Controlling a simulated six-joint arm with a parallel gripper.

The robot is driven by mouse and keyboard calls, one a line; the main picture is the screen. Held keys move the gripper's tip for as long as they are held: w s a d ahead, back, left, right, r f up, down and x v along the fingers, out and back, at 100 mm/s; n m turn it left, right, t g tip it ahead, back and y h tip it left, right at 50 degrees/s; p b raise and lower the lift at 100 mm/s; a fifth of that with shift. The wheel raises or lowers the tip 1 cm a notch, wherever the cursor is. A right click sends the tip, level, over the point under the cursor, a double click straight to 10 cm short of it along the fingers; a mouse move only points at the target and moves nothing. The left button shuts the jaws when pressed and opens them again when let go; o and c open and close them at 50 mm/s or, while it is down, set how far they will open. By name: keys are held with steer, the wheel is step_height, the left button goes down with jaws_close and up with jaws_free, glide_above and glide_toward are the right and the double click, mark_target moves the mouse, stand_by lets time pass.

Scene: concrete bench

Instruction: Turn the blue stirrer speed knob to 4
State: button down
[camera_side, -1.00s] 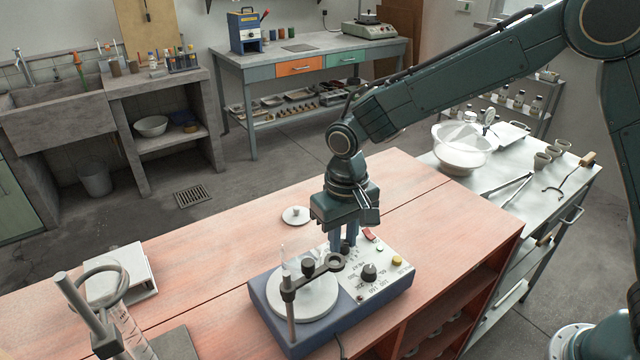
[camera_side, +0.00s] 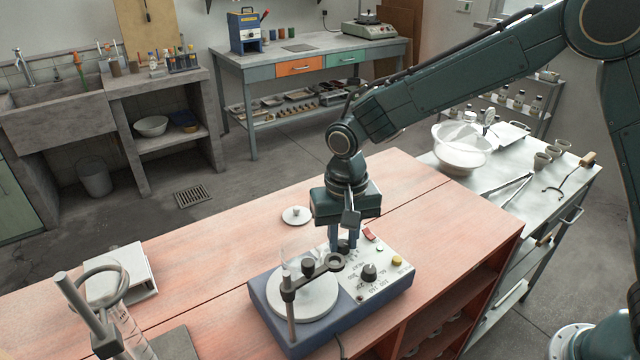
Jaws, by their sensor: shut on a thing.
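The stirrer (camera_side: 270,293) sits on the reddish bench, with a blue-grey body, a round white plate (camera_side: 300,300) and a light control panel. My gripper (camera_side: 344,245) points straight down over the back part of the panel. Its fingers are shut on the stirrer speed knob (camera_side: 344,246), which is mostly hidden between them and looks dark here. Its pointer and the number it points at cannot be made out. A second, dark knob (camera_side: 369,272) with printed numbers around it stands nearer the front of the panel, clear of the fingers.
A clamp arm with a ring (camera_side: 333,262) on a short post (camera_side: 291,320) reaches close in front of my fingers. A red switch (camera_side: 369,235) and a yellow button (camera_side: 397,260) are on the panel. A small white lid (camera_side: 296,215) lies behind the stirrer.

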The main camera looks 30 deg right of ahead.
mark_target(343, 243)
steer(key=c, duration=1.2)
jaws_free()
steer(key=shift+c, duration=0.2)
steer(key=shift+r, duration=0.1)
step_height(343, 243, up, 14)
